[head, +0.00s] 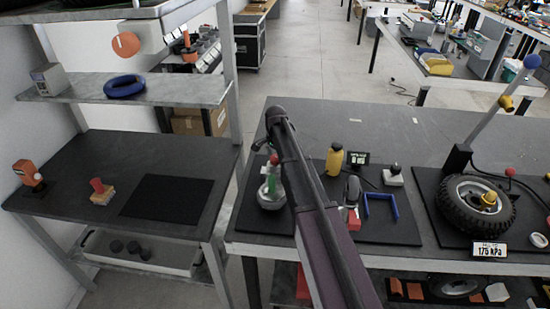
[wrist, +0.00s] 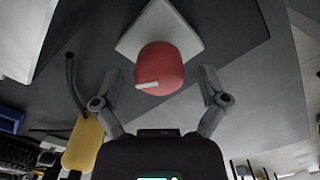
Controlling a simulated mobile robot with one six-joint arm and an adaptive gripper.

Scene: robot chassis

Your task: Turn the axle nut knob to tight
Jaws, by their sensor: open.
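A red rounded knob (wrist: 160,66) with a white pointer mark sits on a pale square plate (wrist: 190,42) in the wrist view. The mark lies at its lower left edge and points left; no "tight" label is legible. My gripper (wrist: 160,76) is open, one finger on each side of the knob, with visible gaps, so it does not grip it.
A yellow bottle (head: 335,160), a blue U-shaped stand (head: 381,208) and a black knob on a white base (head: 393,175) stand right of my arm. A shelved bench (head: 150,160) is at left, across a gap.

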